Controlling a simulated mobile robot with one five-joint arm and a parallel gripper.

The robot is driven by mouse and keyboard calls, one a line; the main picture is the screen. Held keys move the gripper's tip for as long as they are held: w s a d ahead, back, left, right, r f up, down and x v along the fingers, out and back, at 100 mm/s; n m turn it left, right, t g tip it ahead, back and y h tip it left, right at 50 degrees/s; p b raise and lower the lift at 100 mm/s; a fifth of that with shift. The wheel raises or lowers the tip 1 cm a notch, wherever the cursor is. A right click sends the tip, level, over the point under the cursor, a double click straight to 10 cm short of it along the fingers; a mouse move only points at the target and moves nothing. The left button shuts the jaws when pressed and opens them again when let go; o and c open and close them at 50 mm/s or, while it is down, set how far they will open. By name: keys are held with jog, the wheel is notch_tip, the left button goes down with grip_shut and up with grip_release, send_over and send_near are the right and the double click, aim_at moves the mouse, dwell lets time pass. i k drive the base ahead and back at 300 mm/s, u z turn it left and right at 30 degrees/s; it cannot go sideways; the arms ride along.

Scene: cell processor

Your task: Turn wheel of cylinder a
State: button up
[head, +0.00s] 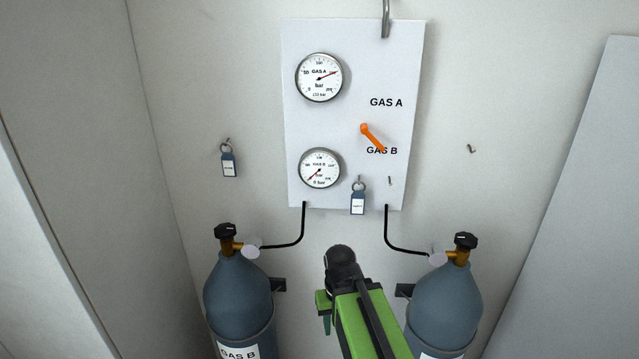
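Two blue-grey gas cylinders stand by the back wall. The right cylinder (445,305) has a black hand wheel (466,240) on a brass valve; its label is almost wholly cut off at the bottom edge. The left cylinder (238,298) is labelled GAS B and has its own black wheel (225,231). My green and black arm rises at the bottom centre, between the cylinders, and appears apart from both wheels. Its gripper fingers cannot be made out, and nothing held is visible.
A white panel (345,110) carries the GAS A gauge (319,77), reading high, and the GAS B gauge (320,168), reading low. An orange lever (372,137) points toward the GAS B label. Key tags hang on the wall (228,163) and panel (358,202). Black hoses join panel and cylinders.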

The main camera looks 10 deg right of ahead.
aim_at(465, 241)
jog(key=z, duration=0.1)
jog(key=k, duration=0.5)
jog(key=u, duration=1.65)
jog(key=i, duration=0.4)
jog(key=z, duration=0.35)
